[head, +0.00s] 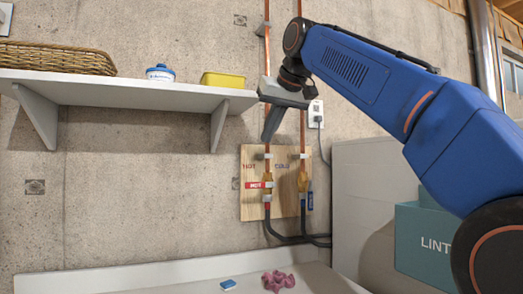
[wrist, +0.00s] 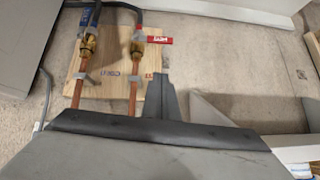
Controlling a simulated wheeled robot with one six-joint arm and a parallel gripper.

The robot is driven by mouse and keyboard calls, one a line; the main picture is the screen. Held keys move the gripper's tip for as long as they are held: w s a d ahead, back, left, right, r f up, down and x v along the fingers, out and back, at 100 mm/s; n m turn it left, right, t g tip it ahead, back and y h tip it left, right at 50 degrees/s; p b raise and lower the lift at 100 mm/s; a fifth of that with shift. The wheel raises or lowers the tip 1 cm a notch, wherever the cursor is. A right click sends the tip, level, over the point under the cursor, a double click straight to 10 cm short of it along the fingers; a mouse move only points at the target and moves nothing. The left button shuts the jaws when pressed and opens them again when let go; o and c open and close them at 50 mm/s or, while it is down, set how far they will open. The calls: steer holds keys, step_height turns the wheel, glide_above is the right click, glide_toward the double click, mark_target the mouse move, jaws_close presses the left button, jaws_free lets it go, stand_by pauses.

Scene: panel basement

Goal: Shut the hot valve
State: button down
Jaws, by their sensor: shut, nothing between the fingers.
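The hot valve (head: 267,180) is a brass body on the left copper pipe of a wooden panel (head: 250,208) marked HOT and COLD. Its red handle (head: 255,185), lettered HOT, lies level, crosswise to the pipe, and points left. In the wrist view, which is upside down, the red handle (wrist: 160,39) points right from the brass hot valve (wrist: 138,46). The cold valve (head: 303,181) has a blue handle (head: 310,200) hanging along its pipe. My gripper (head: 268,138) is shut and empty, above the panel's top left and apart from the handle. Its fingers (wrist: 160,80) show in the wrist view.
A white shelf (head: 130,94) with a basket (head: 55,57), a blue-and-white tub (head: 160,73) and a yellow box (head: 223,80) is left of my gripper. An outlet (head: 316,113) is right. Below are a pink cloth (head: 278,281) and a teal box (head: 425,245).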

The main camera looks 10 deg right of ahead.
glide_above(261, 185)
steer(key=s+a, duration=0.1)
steer(key=s, duration=0.1)
step_height(261, 185, down, 6)
steer(key=shift+s+a+f, duration=0.1)
steer(key=shift+a+f, duration=0.05)
steer(key=shift+f, duration=0.95)
steer(key=shift+a+f, duration=0.1)
steer(key=shift+f, duration=1)
steer(key=shift+a+f, duration=0.25)
steer(key=shift+f, duration=0.5)
steer(key=shift+r, duration=0.15)
steer(key=shift+s+r, duration=0.1)
steer(key=shift+r, duration=0.6)
